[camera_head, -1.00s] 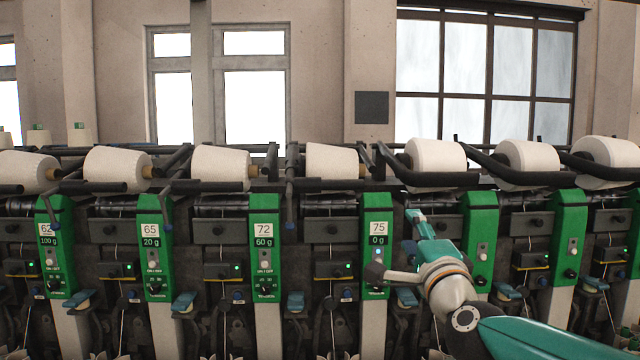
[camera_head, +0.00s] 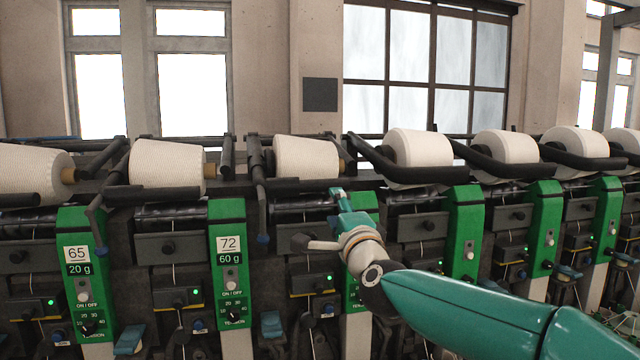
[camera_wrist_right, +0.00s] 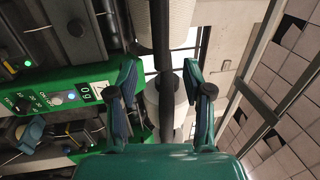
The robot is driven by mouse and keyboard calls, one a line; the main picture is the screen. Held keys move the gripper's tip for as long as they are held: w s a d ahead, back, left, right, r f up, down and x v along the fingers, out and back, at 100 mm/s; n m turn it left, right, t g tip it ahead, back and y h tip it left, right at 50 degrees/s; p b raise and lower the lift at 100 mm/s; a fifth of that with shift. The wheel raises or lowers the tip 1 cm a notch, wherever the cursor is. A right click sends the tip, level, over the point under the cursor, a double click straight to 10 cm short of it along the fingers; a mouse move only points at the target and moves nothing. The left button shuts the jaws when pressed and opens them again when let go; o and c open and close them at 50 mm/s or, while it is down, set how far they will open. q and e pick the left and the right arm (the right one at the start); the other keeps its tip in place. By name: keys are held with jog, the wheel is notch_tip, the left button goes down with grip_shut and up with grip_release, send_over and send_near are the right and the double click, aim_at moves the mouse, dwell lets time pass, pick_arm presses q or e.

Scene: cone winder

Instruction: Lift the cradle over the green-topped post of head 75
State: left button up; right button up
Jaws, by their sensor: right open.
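The green post of head 75 (camera_head: 361,208) stands right of centre in the head view, its number label hidden behind my right gripper (camera_head: 338,192). Its 0 g display (camera_wrist_right: 86,93) shows sideways on the green panel in the right wrist view. The black cradle bar (camera_head: 298,186) lies in front of a white cone (camera_head: 306,157). My right gripper is open, its fingertips near the right end of that bar. In the right wrist view a dark bar (camera_wrist_right: 161,30) runs between the spread fingers (camera_wrist_right: 161,68); I cannot tell how deep it lies. My left gripper is out of view.
The post of head 72 (camera_head: 229,255) and the post of head 65 (camera_head: 80,270) stand to the left. To the right are more green posts (camera_head: 464,235) and white cones (camera_head: 417,157) with black arms in front. The machine heads are closely spaced.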

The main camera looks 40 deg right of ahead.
aim_at(323, 189)
jog(key=p+x, duration=0.4)
jog(key=x, duration=0.8)
jog(key=shift+w, duration=0.1)
grip_shut()
